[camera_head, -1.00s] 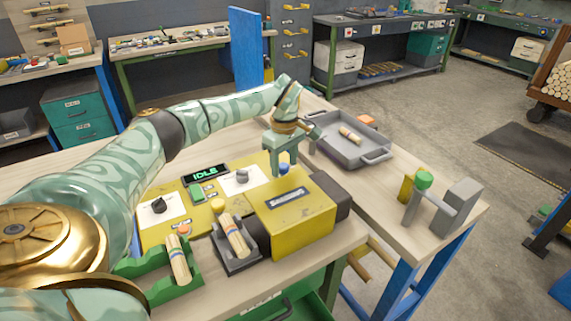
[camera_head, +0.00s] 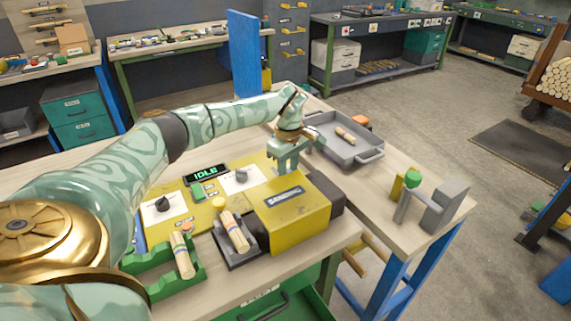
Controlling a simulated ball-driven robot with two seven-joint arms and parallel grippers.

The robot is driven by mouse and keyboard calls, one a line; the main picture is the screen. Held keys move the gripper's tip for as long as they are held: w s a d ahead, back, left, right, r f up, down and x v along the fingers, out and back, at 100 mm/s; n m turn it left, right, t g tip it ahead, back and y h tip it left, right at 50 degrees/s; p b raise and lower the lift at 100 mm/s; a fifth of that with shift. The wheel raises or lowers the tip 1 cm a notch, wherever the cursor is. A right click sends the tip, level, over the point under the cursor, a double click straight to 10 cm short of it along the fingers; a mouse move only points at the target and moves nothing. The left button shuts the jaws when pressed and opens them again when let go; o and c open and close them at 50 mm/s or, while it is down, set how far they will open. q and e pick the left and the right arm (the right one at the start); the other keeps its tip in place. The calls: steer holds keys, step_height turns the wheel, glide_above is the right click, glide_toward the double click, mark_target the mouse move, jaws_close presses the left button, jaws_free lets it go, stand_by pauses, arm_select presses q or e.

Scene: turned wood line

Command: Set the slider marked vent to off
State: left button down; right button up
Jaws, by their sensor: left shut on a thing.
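The yellow control panel (camera_head: 258,174) lies on the bench, with a display (camera_head: 206,174) reading IDLE. My left gripper (camera_head: 283,167) is low at the panel's far right end, behind the yellow machine housing (camera_head: 293,213). It is shut on the slider's blue knob, which its fingers and the housing hide. No vent or off marking is legible, so I cannot tell the slider's setting. My right gripper is not in view.
Black (camera_head: 162,204) and grey (camera_head: 242,175) knobs and a green button (camera_head: 198,190) sit on the panel. Turned wood pieces lie in a green holder (camera_head: 157,287) and a grey holder (camera_head: 232,257). A grey tray (camera_head: 369,158) stands to the right.

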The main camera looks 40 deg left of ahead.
arm_select(q)
steer(key=shift+s+d, duration=0.1)
steer(key=shift+d, duration=0.05)
steer(key=c, duration=1.1)
jaws_free()
steer(key=shift+o, duration=0.2)
steer(key=shift+d, duration=0.15)
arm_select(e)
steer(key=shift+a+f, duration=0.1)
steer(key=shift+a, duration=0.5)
arm_select(q)
step_height(320, 180, up, 16)
steer(key=p, duration=0.5)
steer(key=shift+r, duration=0.15)
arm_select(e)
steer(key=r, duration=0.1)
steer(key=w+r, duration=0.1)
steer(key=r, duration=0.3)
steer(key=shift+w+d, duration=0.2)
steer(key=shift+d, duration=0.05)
